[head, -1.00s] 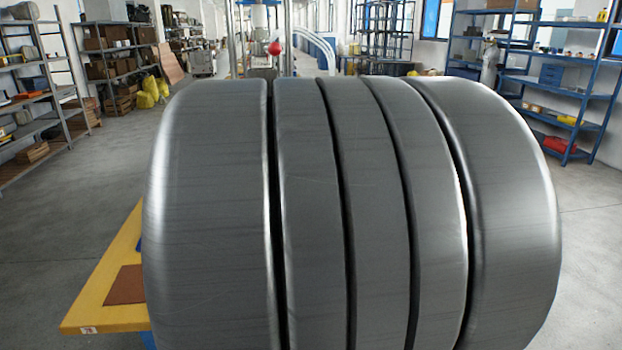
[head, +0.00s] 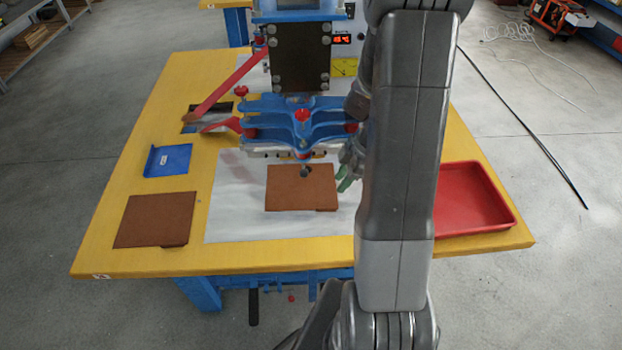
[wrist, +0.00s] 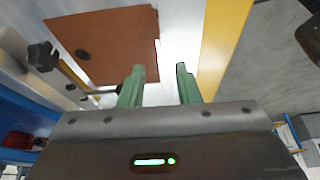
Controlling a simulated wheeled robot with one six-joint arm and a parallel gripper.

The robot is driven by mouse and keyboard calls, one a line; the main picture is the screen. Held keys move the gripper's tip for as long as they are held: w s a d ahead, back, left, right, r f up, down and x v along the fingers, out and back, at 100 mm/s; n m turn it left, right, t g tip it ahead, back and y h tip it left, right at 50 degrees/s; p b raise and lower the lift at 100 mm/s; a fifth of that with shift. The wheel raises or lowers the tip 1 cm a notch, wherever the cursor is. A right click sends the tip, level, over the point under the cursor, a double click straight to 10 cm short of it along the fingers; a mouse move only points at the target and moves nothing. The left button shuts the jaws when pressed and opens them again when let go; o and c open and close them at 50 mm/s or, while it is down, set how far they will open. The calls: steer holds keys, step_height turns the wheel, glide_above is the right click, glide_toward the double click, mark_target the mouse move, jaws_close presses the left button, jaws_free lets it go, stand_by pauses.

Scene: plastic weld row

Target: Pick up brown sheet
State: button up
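A brown sheet (head: 300,188) lies flat on a white sheet (head: 235,205) in the middle of the yellow table, under the front of a blue clamp. A second brown sheet (head: 155,220) lies on the bare yellow tabletop at the left. My gripper (head: 350,175) is at the right edge of the middle brown sheet, partly hidden by my arm. In the wrist view a brown sheet (wrist: 110,45) lies ahead and to the left of the fingers. My gripper (wrist: 161,70) has its green fingers apart, with nothing seen between them.
The blue clamp (head: 275,118) with red knobs and the welding machine (head: 300,50) stand behind the middle sheet. A red tray (head: 470,200) sits at the right of the yellow table (head: 110,240). A blue plate (head: 168,160) lies at the left.

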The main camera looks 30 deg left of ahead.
glide_above(320, 208)
steer(key=w+d, duration=0.1)
steer(key=d, duration=0.2)
steer(key=f, duration=0.6)
steer(key=shift+w+a+f+p, duration=0.1)
steer(key=shift+a+f+p, duration=0.15)
steer(key=shift+f+p, duration=0.15)
steer(key=shift+p+x, duration=0.95)
steer(key=shift+x, duration=1.65)
steer(key=shift+w+a, duration=0.1)
jaws_close()
